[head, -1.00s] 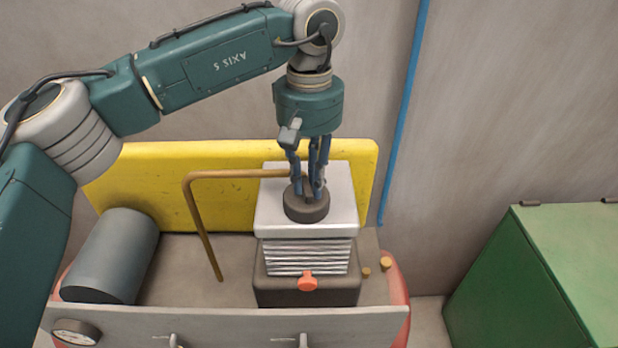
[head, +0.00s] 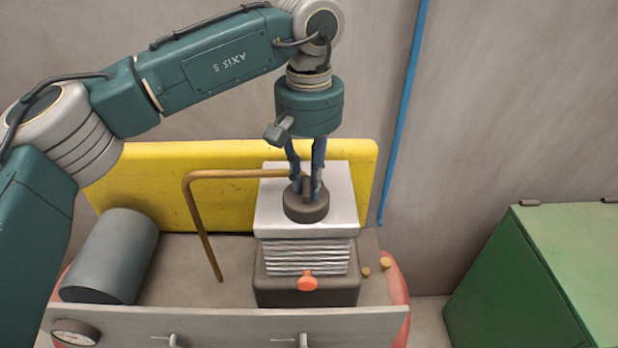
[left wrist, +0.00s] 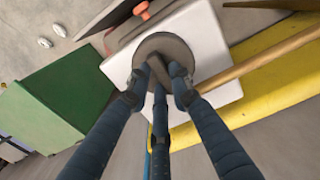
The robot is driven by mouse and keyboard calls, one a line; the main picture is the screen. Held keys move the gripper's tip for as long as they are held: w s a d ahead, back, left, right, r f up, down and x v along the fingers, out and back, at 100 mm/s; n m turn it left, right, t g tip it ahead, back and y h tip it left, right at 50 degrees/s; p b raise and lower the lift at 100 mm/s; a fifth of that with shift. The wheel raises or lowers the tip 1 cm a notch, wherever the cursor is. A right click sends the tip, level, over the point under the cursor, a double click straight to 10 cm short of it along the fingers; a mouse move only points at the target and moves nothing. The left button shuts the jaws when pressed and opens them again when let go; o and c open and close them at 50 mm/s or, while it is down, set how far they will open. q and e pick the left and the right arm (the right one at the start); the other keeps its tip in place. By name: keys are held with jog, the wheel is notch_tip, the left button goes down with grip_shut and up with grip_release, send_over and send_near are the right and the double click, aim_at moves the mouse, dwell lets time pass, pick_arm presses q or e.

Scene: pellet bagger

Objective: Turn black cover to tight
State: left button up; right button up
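The black cover (head: 305,210) is a dark round cap with a raised ridge on top. It sits on the pale square top plate (head: 340,212) of the finned housing. My left gripper (head: 307,184) points straight down on it, its fingers closed around the ridge. In the left wrist view the black cover (left wrist: 178,46) shows as a disc on the white plate (left wrist: 213,45), with the fingertips at both sides of the ridge. The fingers hide part of the ridge. My right gripper is in neither view.
A brass pipe (head: 200,215) bends in at the left of the housing, close to the fingers. A yellow panel (head: 150,175) stands behind. An orange knob (head: 307,283) is at the front, a grey cylinder (head: 110,255) at left, a green box (head: 520,285) at right.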

aim_at(309, 184)
pick_arm(q)
jog(key=o, duration=0.4)
jog(key=shift+r, duration=0.1)
notch_tip(309, 184, up, 12)
dwell(0.4)
